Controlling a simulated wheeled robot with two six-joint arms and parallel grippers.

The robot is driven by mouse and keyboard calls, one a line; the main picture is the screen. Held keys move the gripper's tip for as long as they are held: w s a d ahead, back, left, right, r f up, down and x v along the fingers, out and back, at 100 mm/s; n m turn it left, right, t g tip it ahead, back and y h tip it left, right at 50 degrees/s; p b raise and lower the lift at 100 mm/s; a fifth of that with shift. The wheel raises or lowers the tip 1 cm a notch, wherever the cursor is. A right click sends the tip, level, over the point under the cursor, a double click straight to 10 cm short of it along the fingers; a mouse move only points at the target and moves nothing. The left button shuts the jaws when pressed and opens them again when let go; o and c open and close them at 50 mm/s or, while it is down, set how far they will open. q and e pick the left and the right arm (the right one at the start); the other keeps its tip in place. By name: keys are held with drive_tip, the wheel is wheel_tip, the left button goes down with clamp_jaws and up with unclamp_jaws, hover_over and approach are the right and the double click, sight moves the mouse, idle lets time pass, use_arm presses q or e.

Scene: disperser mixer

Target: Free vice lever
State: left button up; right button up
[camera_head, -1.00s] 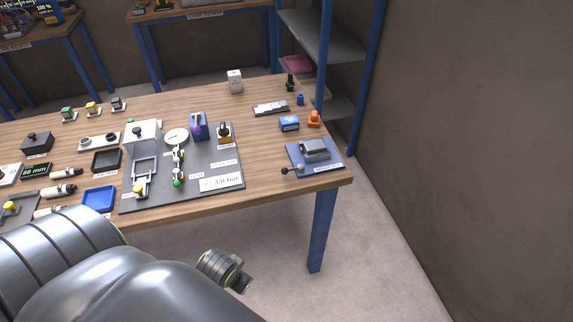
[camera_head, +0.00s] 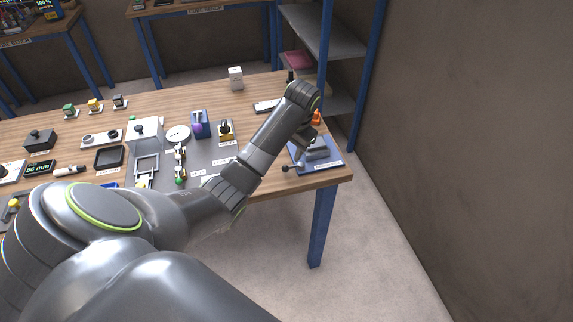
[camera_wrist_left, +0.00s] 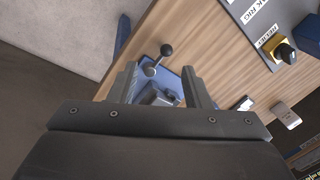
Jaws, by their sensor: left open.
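The grey vice (camera_head: 317,148) sits on a blue base plate (camera_head: 330,165) at the right front corner of the table. Its lever, with a dark ball knob (camera_head: 286,168), sticks out to the left. In the left wrist view the lever knob (camera_wrist_left: 166,50) and the vice (camera_wrist_left: 158,96) show between and beyond the fingers. My left gripper (camera_wrist_left: 160,82) is open and empty, above the vice and apart from the lever. My right gripper is not in view.
An orange object (camera_head: 316,117) stands behind the vice. A dark grey mat (camera_head: 222,155) with a rig and a yellow-black knob (camera_wrist_left: 283,52) lies to the left. A white block (camera_head: 235,78) stands at the back. The table's front edge runs close to the vice.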

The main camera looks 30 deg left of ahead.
use_arm(q)
drive_tip(key=w+r, duration=0.3)
drive_tip(key=r, duration=0.1)
approach(286, 166)
drive_tip(key=f, duration=0.2)
drive_tip(key=a+f, duration=0.1)
drive_tip(key=f, duration=0.4)
drive_tip(key=shift+w+a+f, duration=0.15)
drive_tip(key=shift+w+f, duration=0.05)
drive_tip(key=shift+f, duration=0.1)
drive_tip(key=shift+a+f, duration=0.15)
drive_tip(key=shift+f, duration=0.55)
drive_tip(key=shift+c, duration=0.4)
clamp_jaws()
